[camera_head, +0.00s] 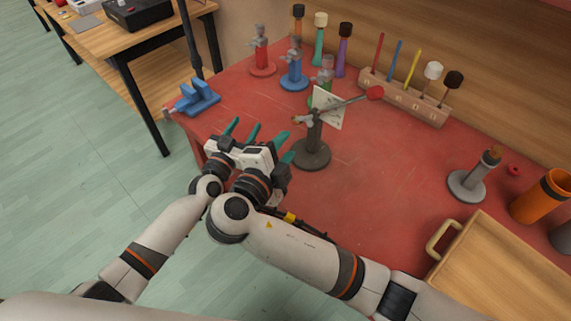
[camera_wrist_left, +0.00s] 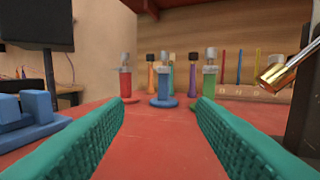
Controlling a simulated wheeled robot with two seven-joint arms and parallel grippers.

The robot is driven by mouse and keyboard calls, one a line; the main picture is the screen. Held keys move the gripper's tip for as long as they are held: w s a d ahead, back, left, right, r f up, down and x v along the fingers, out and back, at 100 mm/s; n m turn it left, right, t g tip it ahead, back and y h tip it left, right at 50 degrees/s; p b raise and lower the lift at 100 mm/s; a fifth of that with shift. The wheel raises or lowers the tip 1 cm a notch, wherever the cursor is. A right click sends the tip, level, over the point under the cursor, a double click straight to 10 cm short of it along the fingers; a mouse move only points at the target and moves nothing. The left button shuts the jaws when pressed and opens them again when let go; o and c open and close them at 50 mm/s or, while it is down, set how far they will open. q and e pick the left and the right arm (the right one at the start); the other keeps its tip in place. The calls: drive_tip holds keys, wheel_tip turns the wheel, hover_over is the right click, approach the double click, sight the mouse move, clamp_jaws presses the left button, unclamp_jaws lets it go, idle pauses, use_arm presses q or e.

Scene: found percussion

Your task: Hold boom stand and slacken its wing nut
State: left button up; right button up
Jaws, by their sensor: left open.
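The boom stand (camera_head: 313,151) is upright on the red table, with a dark round base and post. In the left wrist view, the dark post (camera_wrist_left: 304,118) and a brass end piece (camera_wrist_left: 287,66) are at the right edge. I cannot clearly make out the wing nut. My left gripper (camera_head: 243,130) is open and empty, left of the stand and apart from it. My right gripper (camera_head: 285,149) is close beside it, nearer the base; its overlapping teal fingers hide its opening.
Red (camera_head: 262,62) and blue (camera_head: 294,76) clamp stands are behind, with several mallets and a wooden rack (camera_head: 402,100). A wooden tray (camera_head: 500,265) and orange cup (camera_head: 540,197) are at right.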

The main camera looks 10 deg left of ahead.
sight(310, 143)
use_arm(q)
drive_tip(key=s+d+m+g+h, duration=0.1)
drive_tip(key=s+d, duration=0.1)
drive_tip(key=d, duration=0.2)
drive_tip(key=s+d+f+m+g+h, duration=0.1)
drive_tip(key=s+d+h, duration=0.1)
drive_tip(key=s+d, duration=0.1)
drive_tip(key=s+d+f+m+g+h, duration=0.1)
drive_tip(key=s+d, duration=0.2)
drive_tip(key=d, duration=0.1)
drive_tip(key=shift+s+d+f+m+h, duration=0.15)
drive_tip(key=shift+d+m+h, duration=0.15)
drive_tip(key=shift+d, duration=0.4)
drive_tip(key=x, duration=1.1)
drive_tip(key=shift+w+d+f, duration=0.15)
drive_tip(key=shift+w+d, duration=0.05)
drive_tip(key=shift+w, duration=0.05)
clamp_jaws()
